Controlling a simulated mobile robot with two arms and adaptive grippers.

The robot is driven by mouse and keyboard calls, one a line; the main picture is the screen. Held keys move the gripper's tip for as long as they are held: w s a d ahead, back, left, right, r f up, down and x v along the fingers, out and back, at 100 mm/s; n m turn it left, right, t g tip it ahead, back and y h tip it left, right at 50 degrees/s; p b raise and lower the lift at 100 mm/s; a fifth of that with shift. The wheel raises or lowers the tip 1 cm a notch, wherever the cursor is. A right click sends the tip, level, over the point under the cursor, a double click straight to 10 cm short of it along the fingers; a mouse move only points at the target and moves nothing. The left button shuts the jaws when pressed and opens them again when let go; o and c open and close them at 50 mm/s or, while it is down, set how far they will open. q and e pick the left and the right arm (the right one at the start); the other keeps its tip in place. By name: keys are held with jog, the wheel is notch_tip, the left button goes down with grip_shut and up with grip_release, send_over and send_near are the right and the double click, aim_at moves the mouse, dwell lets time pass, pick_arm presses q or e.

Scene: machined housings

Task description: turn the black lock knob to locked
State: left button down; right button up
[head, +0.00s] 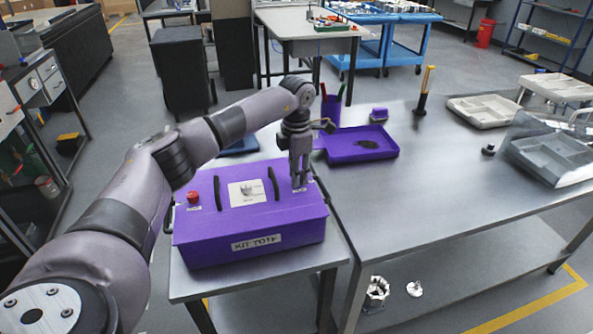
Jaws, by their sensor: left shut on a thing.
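The purple kit tote (250,222) stands on the near left table with its label facing me. On its lid are a red button (193,197) at the left, a white panel (240,196) with a small grey dial, and two black handles. My left gripper (299,180) points straight down at the right end of the lid. Its fingers are shut on the black lock knob, which they hide almost wholly, so its turn position cannot be read. A small label shows beside the fingertips. My right gripper is not in view.
Behind the tote, a purple tray (378,152) and a purple cup (331,112) stand on the larger metal table (430,190). Grey trays (486,108) lie at its right. The middle of that table is mostly clear.

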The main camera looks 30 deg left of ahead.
pick_arm(q)
jog(key=n+p, duration=0.1)
jog(key=n, duration=0.4)
jog(key=shift+r+n, duration=0.1)
jog(key=shift+n, duration=0.2)
jog(key=n+p, duration=0.1)
jog(key=n, duration=0.4)
dwell(0.4)
jog(key=c, duration=1.3)
grip_release()
jog(key=shift+c, duration=0.2)
notch_tip(320, 180, up, 12)
jog(key=shift+d, duration=0.1)
